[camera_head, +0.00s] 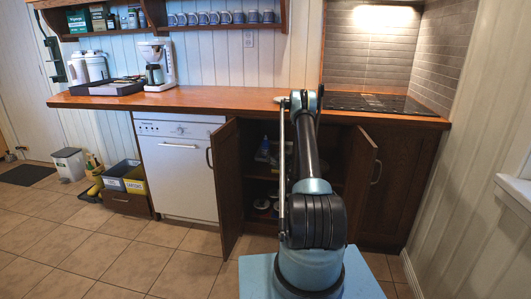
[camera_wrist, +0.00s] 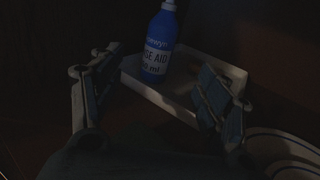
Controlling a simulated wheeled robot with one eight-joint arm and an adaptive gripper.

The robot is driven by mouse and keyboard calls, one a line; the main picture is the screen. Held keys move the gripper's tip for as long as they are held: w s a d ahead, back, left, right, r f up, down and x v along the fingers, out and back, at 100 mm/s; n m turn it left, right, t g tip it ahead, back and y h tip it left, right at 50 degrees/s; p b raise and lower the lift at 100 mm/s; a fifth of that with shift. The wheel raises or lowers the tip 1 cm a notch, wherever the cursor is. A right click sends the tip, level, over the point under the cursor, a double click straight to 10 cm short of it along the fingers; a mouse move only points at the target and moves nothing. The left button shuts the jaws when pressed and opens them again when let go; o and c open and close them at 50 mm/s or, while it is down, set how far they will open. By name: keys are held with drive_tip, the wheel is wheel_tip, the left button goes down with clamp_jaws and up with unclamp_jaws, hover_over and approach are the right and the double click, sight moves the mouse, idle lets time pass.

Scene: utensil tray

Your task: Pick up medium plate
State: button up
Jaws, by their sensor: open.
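In the wrist view, white round dishes with dark rim lines (camera_wrist: 285,138) show at the lower right, cut off by the picture edge. They look like plates, one rim inside another; I cannot tell which is the medium plate. My gripper (camera_wrist: 158,98) is open and empty, its two fingers wide apart. The dishes lie to the right of the right finger, apart from it in the picture. In the head view my arm hides the gripper in front of the open cabinet.
A blue rinse aid bottle (camera_wrist: 158,45) stands in a white tray (camera_wrist: 172,103) beyond the fingers. Open cabinet doors (camera_head: 224,185) and (camera_head: 359,180) flank my arm. The counter (camera_head: 225,99) is above; a dishwasher (camera_head: 181,168) is at left.

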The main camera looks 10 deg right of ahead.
sight(266, 146)
drive_tip(key=x, duration=0.9)
drive_tip(key=shift+w+d, duration=0.15)
drive_tip(key=shift+w, duration=0.3)
drive_tip(key=shift+x, duration=3.15)
drive_tip(key=c, duration=1.3)
